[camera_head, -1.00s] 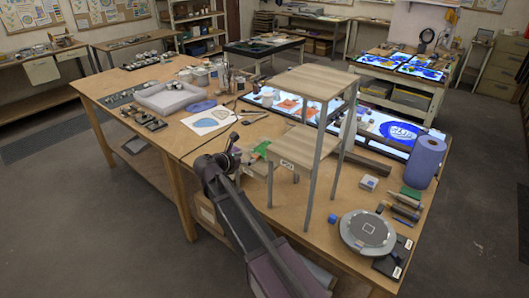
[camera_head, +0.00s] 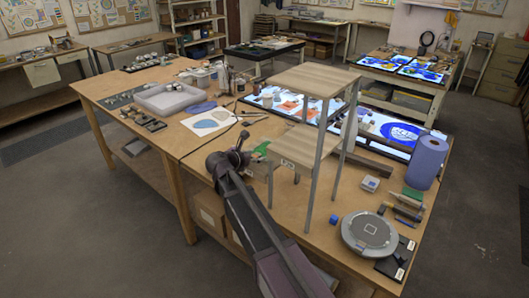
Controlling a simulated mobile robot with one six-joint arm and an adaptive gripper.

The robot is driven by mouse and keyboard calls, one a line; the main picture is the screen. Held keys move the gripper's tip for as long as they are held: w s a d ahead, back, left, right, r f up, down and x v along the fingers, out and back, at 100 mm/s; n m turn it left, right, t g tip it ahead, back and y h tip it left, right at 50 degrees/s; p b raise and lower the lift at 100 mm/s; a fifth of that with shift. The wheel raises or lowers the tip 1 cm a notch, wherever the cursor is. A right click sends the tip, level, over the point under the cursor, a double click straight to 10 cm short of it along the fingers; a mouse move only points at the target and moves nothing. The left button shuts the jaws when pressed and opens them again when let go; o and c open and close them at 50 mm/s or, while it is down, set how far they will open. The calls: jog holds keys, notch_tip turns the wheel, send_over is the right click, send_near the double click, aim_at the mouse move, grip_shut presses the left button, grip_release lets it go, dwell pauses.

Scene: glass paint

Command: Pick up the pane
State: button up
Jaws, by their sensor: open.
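My gripper (camera_head: 242,143) is at the end of my dark arm, over the work table beside the left legs of a small two-level wooden rack. Its fingers are small and partly hidden by the wrist; it is open, with nothing visibly held. A green piece (camera_head: 262,148) shows just right of the gripper, at the rack's lower part; I cannot tell whether it is the pane. Flat blue shapes (camera_head: 206,124) lie on a white sheet to the left of the gripper. Several coloured pieces lie on the lit panel (camera_head: 397,152) behind the rack.
The rack (camera_head: 303,137) stands close to the right of my gripper. A blue paper roll (camera_head: 428,162), a round grey turntable (camera_head: 370,233) and small tools are on the right. A grey tray (camera_head: 168,99) stands at the left.

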grip_shut()
jog(key=shift+r, duration=0.2)
dwell(0.3)
notch_tip(320, 180, up, 10)
jog(key=p, duration=1)
jog(key=shift+f, duration=0.2)
jog(key=shift+r, duration=0.1)
dwell(0.3)
